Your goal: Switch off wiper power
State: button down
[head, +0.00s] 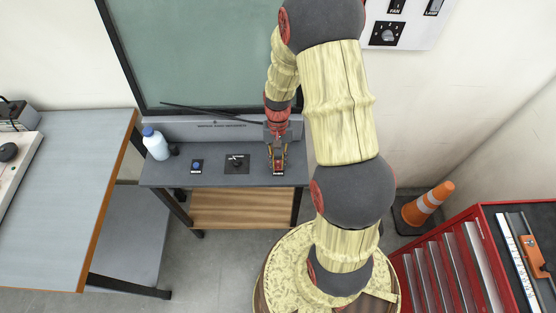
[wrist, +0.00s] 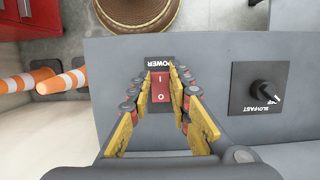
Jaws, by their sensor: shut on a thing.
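The red power switch (wrist: 160,88) is a rocker marked I and O on a black plate labelled POWER, seen upside down in the wrist view. It sits on the grey bench top (head: 215,179). My gripper (wrist: 163,76) has its yellow-and-red fingers on either side of the rocker and is shut on it. I cannot tell which end of the rocker is pressed. In the head view my gripper (head: 277,164) points down at the bench's right end and mostly hides the switch. The wiper arm (head: 205,112) lies slanted across the foot of the green glass pane.
Left of the switch in the head view are a SLOW/FAST knob (head: 237,162) and a blue button (head: 197,166). A white bottle (head: 156,145) stands at the bench's left end. An orange cone (head: 428,204) and a red tool chest (head: 480,250) are at right.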

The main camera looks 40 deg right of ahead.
aim_at(278, 160)
jog(key=c, duration=1.6)
grip_release()
jog(key=shift+c, duration=0.2)
jog(key=v, duration=1.2)
jog(key=s+a+r+n+t, duration=0.2)
jog(key=s+a+r, duration=0.2)
jog(key=r, duration=0.3)
jog(key=s+a+r+n+t+h, duration=0.1)
jog(key=s+a+r+n+t, duration=0.1)
jog(key=s+a+r, duration=0.3)
jog(key=s+a+r+n+t, duration=0.2)
jog(key=s+a+r+t, duration=0.2)
jog(key=r, duration=0.7)
jog(key=shift+s+a+n+h, duration=0.2)
jog(key=shift+s+n+h, duration=0.15)
jog(key=shift+s, duration=0.35)
